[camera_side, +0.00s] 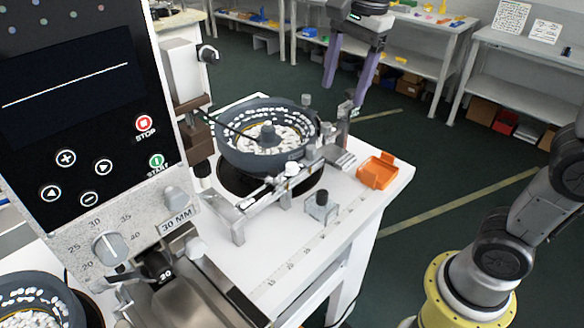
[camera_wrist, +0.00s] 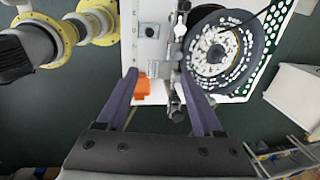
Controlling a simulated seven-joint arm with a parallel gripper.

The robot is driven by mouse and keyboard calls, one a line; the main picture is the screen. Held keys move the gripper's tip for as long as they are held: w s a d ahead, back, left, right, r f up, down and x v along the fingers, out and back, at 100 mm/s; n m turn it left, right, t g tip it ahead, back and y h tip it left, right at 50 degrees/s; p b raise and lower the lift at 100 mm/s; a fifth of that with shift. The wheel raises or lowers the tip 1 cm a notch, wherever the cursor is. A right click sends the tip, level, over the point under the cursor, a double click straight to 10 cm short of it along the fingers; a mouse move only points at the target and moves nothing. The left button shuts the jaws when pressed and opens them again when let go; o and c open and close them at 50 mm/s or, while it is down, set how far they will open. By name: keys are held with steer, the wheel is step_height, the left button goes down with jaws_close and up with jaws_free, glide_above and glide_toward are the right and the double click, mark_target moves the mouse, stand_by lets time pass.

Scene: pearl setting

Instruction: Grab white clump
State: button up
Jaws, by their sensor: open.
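A small white clump (camera_side: 291,169) sits on the metal track in front of the bowl in the side view. A small pale spot on the track in the wrist view (camera_wrist: 179,30) may be the same clump, but it is too small to be sure. My gripper (camera_side: 343,95) is open, with its purple fingers pointing down above the far right side of the white table. In the wrist view my gripper (camera_wrist: 159,73) has nothing between its fingers. It is apart from the clump, higher up and farther back in the side view.
A grey round bowl (camera_side: 233,150) with many white pieces stands behind the track. An orange bin (camera_side: 377,171) sits at the table's right edge, and a small metal block (camera_side: 321,207) stands in front. A control panel (camera_side: 75,110) rises at left. Open floor lies right of the table.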

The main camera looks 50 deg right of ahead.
steer(key=w+a+f+g, duration=0.1)
steer(key=w+a+f, duration=0.25)
steer(key=w, duration=0.35)
glide_above(292, 165)
steer(key=shift+g, duration=0.4)
steer(key=f, duration=1)
steer(key=shift+s+d, duration=0.1)
steer(key=shift+s, duration=0.25)
steer(key=shift+w+f, duration=0.2)
steer(key=shift+f, duration=1.3)
steer(key=shift+w+f, duration=0.2)
steer(key=shift+f, duration=1.3)
jaws_close()
